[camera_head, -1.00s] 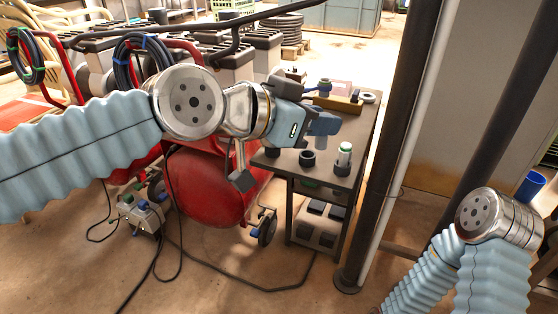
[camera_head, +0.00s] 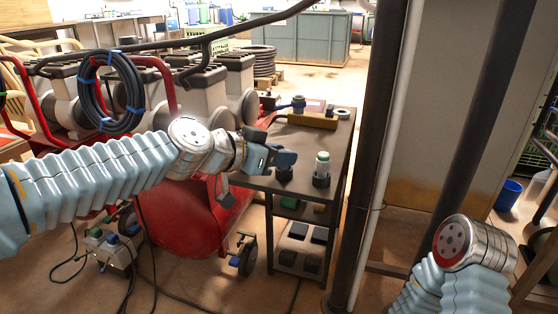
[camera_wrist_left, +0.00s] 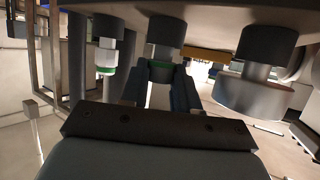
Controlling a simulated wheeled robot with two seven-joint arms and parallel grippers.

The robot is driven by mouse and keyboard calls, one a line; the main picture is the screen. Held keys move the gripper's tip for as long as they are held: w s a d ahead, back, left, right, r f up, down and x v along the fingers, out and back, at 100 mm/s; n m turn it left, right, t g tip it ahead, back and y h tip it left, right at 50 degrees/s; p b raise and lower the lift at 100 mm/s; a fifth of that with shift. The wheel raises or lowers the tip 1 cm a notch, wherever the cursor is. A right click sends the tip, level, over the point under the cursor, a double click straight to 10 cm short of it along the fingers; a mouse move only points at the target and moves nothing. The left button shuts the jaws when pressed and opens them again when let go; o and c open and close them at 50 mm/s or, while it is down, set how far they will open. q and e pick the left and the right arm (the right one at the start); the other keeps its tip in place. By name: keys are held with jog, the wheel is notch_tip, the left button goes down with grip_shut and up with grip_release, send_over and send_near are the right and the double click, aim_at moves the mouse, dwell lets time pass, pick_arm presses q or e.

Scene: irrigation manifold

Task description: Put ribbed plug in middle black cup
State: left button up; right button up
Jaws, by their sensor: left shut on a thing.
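My left gripper (camera_head: 285,158) is low over the middle black cup (camera_head: 284,174) on the dark cart top. In the left wrist view, which looks upside down, its fingers (camera_wrist_left: 165,90) are shut on the ribbed plug (camera_wrist_left: 160,71), a grey piece with a green band. The plug is in line with the middle black cup (camera_wrist_left: 167,30) and meets its mouth; how deep it sits I cannot tell. The head view hides the plug behind the fingers. My right gripper is out of view; only its arm shows at the lower right.
A white plug with a green top (camera_head: 322,160) stands in the right-hand cup (camera_head: 321,180). A wide grey piece (camera_wrist_left: 253,92) is at the other neighbouring cup (camera_wrist_left: 265,42). A yellow block (camera_head: 312,119) and a grey ring (camera_head: 342,113) lie farther back. A dark post (camera_head: 374,150) stands right of the cart (camera_head: 340,150).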

pick_arm(q)
jog(key=shift+f, duration=0.15)
jog(key=o, duration=1)
jog(key=shift+r, duration=0.4)
jog(key=v, duration=1.2)
jog(key=shift+f, duration=0.2)
